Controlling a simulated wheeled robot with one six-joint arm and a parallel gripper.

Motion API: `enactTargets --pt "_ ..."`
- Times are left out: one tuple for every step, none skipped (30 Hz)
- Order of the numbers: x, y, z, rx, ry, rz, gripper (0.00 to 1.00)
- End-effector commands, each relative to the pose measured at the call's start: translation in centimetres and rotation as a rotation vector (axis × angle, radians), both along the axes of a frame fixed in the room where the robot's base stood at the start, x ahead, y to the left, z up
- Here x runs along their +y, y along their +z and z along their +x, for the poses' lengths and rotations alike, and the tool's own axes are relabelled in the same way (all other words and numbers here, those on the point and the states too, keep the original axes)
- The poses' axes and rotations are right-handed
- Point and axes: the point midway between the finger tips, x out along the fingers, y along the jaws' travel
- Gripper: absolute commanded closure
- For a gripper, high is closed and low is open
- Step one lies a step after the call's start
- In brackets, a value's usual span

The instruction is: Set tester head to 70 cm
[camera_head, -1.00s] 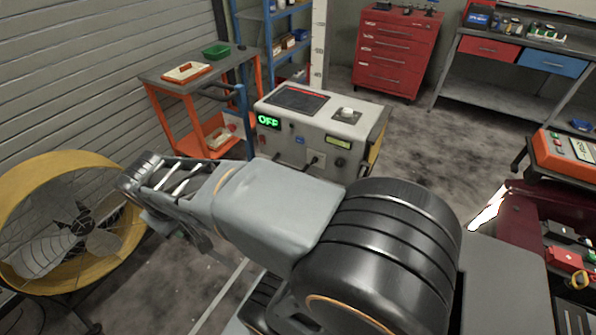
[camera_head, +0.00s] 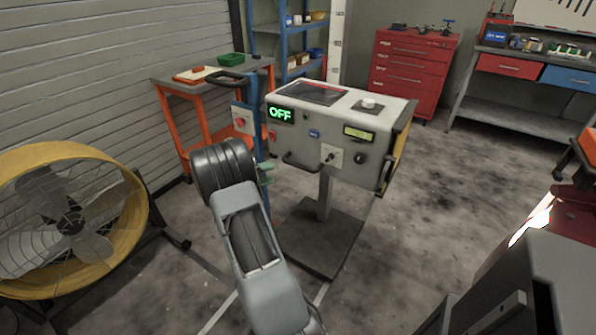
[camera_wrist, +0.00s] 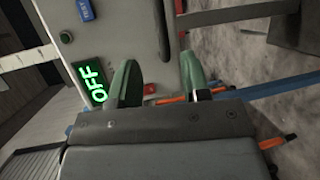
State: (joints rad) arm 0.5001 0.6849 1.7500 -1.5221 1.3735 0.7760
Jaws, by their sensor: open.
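The tester head (camera_head: 335,125) is a pale box on a grey post (camera_head: 324,195) above a flat base plate. My gripper (camera_head: 266,174) is just left of this handle, partly hidden by my wrist. In the wrist view my gripper (camera_wrist: 158,78) is open, with green fingertips apart. A dark bar (camera_wrist: 162,28) shows beyond the gap between them; contact cannot be told. The display (camera_wrist: 91,80) shows sideways at left. No height reading is legible.
A white marked scale (camera_head: 337,45) stands behind the head. A yellow fan (camera_head: 128,215) is at left, an orange cart (camera_head: 168,115) behind. A red tool chest (camera_head: 410,72) and a workbench (camera_head: 500,103) stand at the back. The floor right of the base is clear.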

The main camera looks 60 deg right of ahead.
Motion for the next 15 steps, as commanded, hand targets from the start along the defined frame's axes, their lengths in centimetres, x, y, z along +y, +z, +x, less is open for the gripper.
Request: enactTargets --pt "-0.7 -0.2 -0.4 0.002 -0.004 -0.002 0.57" --pt "-1.2 -0.3 -0.6 0.002 -0.004 -0.003 0.57" --pt "-1.8 -0.4 -0.9 0.002 -0.004 -0.002 0.57" --pt "-2.3 -0.5 -1.1 0.0 -0.004 -0.001 0.57" --pt "-2.9 -0.6 -1.3 0.001 -0.004 -0.002 0.57" --pt "-3.6 -0.7 -1.6 0.001 -0.005 -0.002 0.57" --pt "-4.1 -0.9 -1.9 0.001 -0.004 -0.001 0.57" --pt "-4.7 -1.0 -2.1 0.001 -0.004 -0.001 0.57" --pt "-5.3 -1.1 -2.4 0.002 -0.004 -0.001 0.57" --pt "-5.9 -1.2 -2.6 0.001 -0.004 -0.001 0.57" --pt "-6.4 -1.3 -2.9 0.001 -0.004 0.0 0.57" --pt "-7.0 -1.4 -3.1 0.001 -0.002 -0.001 0.57" --pt "-7.5 -1.5 -3.3 0.001 -0.003 0.0 0.57" --pt "-7.9 -1.6 -3.5 0.001 -0.004 0.0 0.57" --pt "-8.4 -1.8 -3.7 0.0 -0.002 0.0 0.57"
